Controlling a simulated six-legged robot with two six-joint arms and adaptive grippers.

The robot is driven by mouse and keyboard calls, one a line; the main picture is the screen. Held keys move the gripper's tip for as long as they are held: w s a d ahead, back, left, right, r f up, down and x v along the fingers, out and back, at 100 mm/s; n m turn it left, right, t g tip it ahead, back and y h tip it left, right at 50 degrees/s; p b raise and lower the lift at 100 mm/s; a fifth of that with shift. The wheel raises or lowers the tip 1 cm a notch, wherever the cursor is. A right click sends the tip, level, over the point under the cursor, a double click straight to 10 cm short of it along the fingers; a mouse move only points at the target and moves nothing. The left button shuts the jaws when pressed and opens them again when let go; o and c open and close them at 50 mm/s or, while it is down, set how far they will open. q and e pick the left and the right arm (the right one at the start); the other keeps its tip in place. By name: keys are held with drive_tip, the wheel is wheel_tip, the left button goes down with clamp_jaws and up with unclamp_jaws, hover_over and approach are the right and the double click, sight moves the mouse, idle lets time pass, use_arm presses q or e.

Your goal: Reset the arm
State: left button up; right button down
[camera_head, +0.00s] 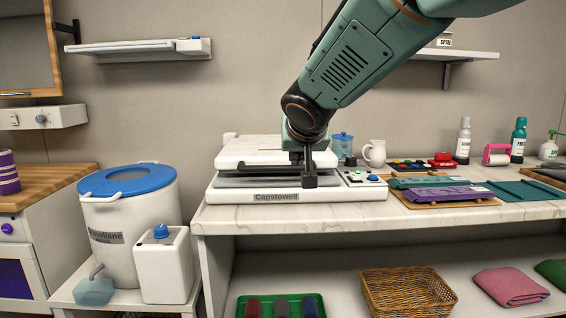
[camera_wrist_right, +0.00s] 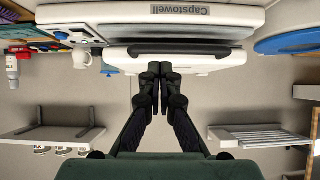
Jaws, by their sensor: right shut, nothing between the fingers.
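My right arm reaches in from the top right in the head view. Its gripper (camera_head: 309,183) is shut and empty, fingers pointing down, in front of the white press labelled Capstowell (camera_head: 225,193). In the right wrist view the closed fingertips (camera_wrist_right: 160,70) lie over the press's white lid (camera_wrist_right: 215,62), close to its dark bar handle (camera_wrist_right: 195,49). I cannot tell whether they touch it. The lid looks lowered, with a dark gap under its front. My left gripper is not in view.
The marble counter holds a white mug (camera_head: 375,153), purple cloth on a board (camera_head: 436,193), a teal mat (camera_head: 527,190) and several bottles. A blue-lidded white tank (camera_head: 127,220) stands left. A wicker basket (camera_head: 408,292) and green tray (camera_head: 240,306) sit below. Wall shelves hang behind.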

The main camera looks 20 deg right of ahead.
drive_tip(key=s+a+f+n+g+y+p, duration=0.15)
drive_tip(key=s+f, duration=0.35)
drive_tip(key=f, duration=0.8)
drive_tip(key=s+a+f+n+y, duration=0.2)
drive_tip(key=s+f+n, duration=0.15)
drive_tip(key=f, duration=0.95)
drive_tip(key=s+d+f+g+p, duration=0.1)
drive_tip(key=s+f+g, duration=0.2)
drive_tip(key=s, duration=0.9)
drive_tip(key=s+d+f+m+g+p, duration=0.1)
drive_tip(key=s+f+g, duration=0.2)
drive_tip(key=s+f, duration=0.7)
drive_tip(key=s+d+f+m+g+p, duration=0.1)
drive_tip(key=s+f+g, duration=0.2)
drive_tip(key=s+f, duration=0.4)
drive_tip(key=s+h, duration=0.1)
drive_tip(key=s, duration=0.6)
drive_tip(key=shift+s+d, duration=0.2)
drive_tip(key=shift+s, duration=0.1)
drive_tip(key=c, duration=2.1)
unclamp_jaws()
